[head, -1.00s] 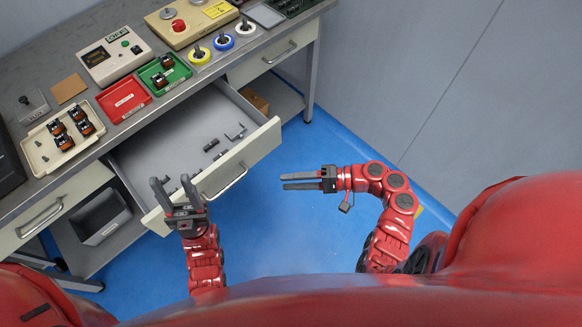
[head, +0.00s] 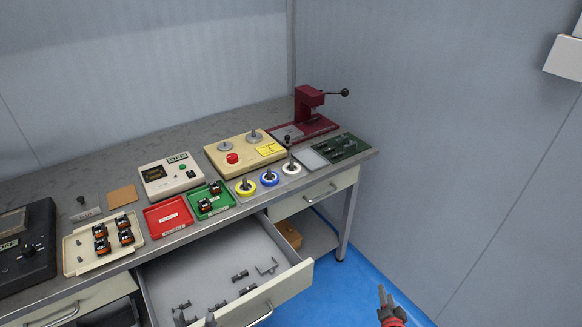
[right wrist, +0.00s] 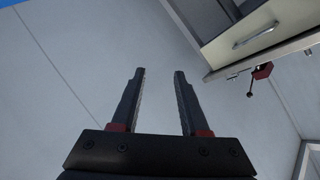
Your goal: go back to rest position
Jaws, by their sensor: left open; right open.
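My right gripper (head: 384,297) is at the lower right of the head view, over the blue floor and right of the drawer. In the right wrist view its two fingers (right wrist: 160,75) are spread apart with nothing between them.
The drawer (head: 290,283) stands open with several dark parts inside. The bench above holds a red tray (head: 168,218), a green tray (head: 222,207), a cream tray (head: 78,264) with several parts, and a dark red press (head: 307,108). Blue floor is clear at right.

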